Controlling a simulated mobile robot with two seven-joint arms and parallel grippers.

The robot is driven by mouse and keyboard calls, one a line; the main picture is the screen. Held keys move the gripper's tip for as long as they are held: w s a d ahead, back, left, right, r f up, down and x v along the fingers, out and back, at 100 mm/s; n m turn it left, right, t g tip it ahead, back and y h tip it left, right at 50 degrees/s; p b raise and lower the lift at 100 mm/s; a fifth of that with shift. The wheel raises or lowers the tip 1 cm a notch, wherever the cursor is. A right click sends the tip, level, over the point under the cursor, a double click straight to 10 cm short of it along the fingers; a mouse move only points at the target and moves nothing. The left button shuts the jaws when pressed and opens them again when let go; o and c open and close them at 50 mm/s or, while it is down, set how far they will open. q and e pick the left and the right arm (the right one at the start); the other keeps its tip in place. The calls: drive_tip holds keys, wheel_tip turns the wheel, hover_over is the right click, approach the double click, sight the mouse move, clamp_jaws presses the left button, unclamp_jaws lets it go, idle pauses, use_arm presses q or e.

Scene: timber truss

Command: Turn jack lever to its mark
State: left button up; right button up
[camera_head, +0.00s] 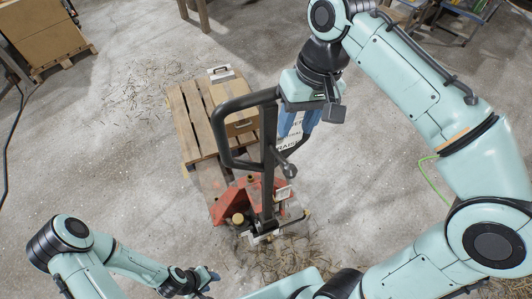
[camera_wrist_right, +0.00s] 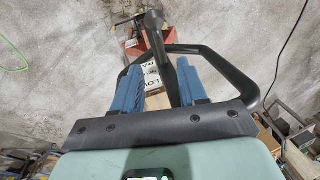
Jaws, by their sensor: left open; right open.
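The pallet jack has a red body (camera_head: 242,200) and an upright dark post with a looped handle (camera_head: 222,135). A dark jack lever (camera_head: 289,169) with a rounded end sticks out from the post; it also appears in the right wrist view (camera_wrist_right: 153,22). A white label (camera_wrist_right: 151,76) with partly hidden words, including "RAISE" in the head view, is beside the post. My right gripper (camera_head: 298,124) points down beside the post. Its blue fingers are open and apart in the wrist view (camera_wrist_right: 161,88), with the label and post showing between them. My left gripper (camera_head: 208,277) is open, low and away from the jack.
Straw (camera_head: 290,262) is scattered around the jack's base. The concrete floor at left is mostly clear.

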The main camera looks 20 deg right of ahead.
sight(284, 160)
drive_tip(key=f+b, duration=0.1)
drive_tip(key=f, duration=0.3)
drive_tip(key=a+f, duration=0.1)
drive_tip(key=f, duration=0.3)
drive_tip(key=a+f+b, duration=0.1)
drive_tip(key=f, duration=0.3)
drive_tip(key=shift+b, duration=0.3)
drive_tip(key=shift+f, duration=0.55)
use_arm(q)
drive_tip(key=s+f, duration=0.1)
drive_tip(key=f, duration=0.1)
drive_tip(key=s+f, duration=0.1)
drive_tip(key=s, duration=0.1)
drive_tip(key=shift+s+d+f, duration=0.1)
drive_tip(key=shift+s+f, duration=0.05)
drive_tip(key=shift+f, duration=0.2)
use_arm(e)
clamp_jaws()
